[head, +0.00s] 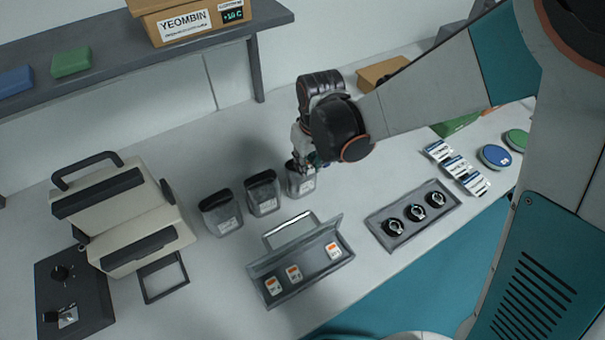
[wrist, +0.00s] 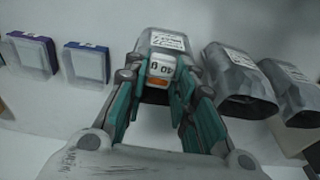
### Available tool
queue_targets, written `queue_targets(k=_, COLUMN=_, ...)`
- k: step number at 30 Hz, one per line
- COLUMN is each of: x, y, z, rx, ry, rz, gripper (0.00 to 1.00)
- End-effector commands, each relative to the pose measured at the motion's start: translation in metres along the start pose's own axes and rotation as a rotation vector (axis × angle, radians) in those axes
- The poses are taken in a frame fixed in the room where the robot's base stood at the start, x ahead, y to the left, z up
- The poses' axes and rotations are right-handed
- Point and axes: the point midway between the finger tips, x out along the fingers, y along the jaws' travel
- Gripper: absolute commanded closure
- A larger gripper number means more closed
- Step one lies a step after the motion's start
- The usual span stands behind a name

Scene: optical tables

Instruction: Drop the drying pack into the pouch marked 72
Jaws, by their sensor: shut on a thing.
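Three grey pouches with white labels stand in a row in the head view: left (head: 221,212), middle (head: 262,193) and right (head: 300,184). Their printed numbers are too small to read. My gripper (head: 299,163) is at the mouth of the right pouch. In the wrist view my gripper (wrist: 161,85) is shut on a small white drying pack (wrist: 161,68) with an orange band. The pack is in front of a labelled pouch (wrist: 167,40) and overlaps it; I cannot tell whether it is inside the mouth. Two more pouches (wrist: 240,80) (wrist: 290,90) show to the right.
An open grey tray (head: 262,297) holds three more white-and-orange packs (head: 293,273), with a gap between them. A beige sealer-like machine (head: 130,215) stands at left. A tray with black round items (head: 416,212) and several small boxes (head: 455,167) lie at right.

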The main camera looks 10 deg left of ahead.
Motion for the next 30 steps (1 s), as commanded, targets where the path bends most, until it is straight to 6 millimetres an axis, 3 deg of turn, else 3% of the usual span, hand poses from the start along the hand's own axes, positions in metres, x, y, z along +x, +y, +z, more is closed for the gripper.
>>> queue_targets(k=4, x=0.0136, y=0.0001, z=0.0021, rx=0.0, ry=0.0, rz=0.0, gripper=0.89)
queue_targets(k=13, x=0.0141, y=0.0001, z=0.0022, rx=0.0, ry=0.0, rz=0.0, gripper=0.89)
queue_targets(k=14, x=0.0141, y=0.0001, z=0.0022, rx=0.0, ry=0.0, rz=0.0, gripper=0.69)
queue_targets(k=16, x=0.0141, y=0.0001, z=0.0022, rx=0.0, ry=0.0, rz=0.0, gripper=0.53)
queue_targets(k=30, x=0.0056, y=0.0001, z=0.001, rx=0.0, ry=0.0, rz=0.0, gripper=0.52)
